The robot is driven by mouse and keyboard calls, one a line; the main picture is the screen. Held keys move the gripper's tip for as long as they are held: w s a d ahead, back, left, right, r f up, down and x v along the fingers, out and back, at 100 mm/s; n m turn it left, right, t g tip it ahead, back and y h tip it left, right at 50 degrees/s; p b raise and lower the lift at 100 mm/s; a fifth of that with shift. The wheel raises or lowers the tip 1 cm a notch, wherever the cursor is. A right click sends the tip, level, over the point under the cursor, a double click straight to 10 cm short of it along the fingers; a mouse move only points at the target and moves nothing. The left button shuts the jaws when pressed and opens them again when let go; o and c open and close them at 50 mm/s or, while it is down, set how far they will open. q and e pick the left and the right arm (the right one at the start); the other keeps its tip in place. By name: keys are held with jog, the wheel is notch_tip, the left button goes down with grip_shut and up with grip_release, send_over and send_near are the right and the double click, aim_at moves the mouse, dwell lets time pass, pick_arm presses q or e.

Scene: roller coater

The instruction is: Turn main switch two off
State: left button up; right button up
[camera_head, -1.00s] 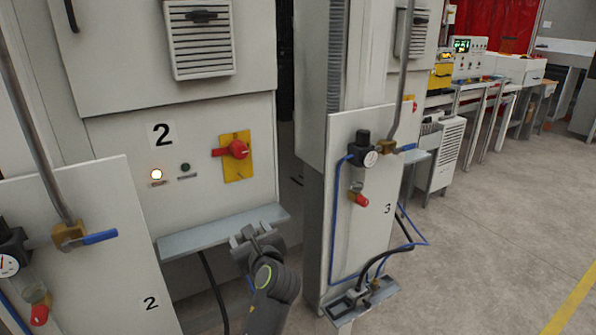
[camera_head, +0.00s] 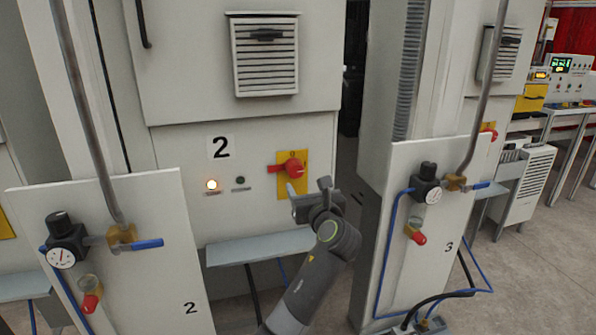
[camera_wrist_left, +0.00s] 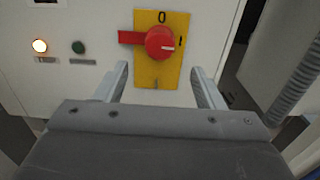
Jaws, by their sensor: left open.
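Main switch two is a red rotary knob (camera_head: 293,168) with a handle pointing left, on a yellow plate (camera_head: 284,189) under the number 2. In the left wrist view the knob (camera_wrist_left: 160,42) is ahead of my left gripper, on the yellow plate (camera_wrist_left: 155,79) marked 0 at the top and I at the right. The knob's white mark points right, towards the I. My left gripper (camera_wrist_left: 160,80) is open and empty, with its fingers spread just below the knob and apart from it. In the head view the gripper (camera_head: 318,197) is below and right of the knob. My right gripper is not in view.
A lit lamp (camera_head: 212,185) and a dark green button (camera_head: 239,181) are left of the switch. A grey shelf (camera_head: 259,247) juts out below. Panels with gauges and pipes stand at left (camera_head: 112,262) and right (camera_head: 408,215). A narrow gap lies right of the cabinet.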

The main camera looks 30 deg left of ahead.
aim_at(297, 173)
pick_arm(q)
jog(key=p+x, duration=0.1)
jog(key=x, duration=0.7)
jog(key=shift+w+a, duration=0.2)
jog(key=c, duration=1)
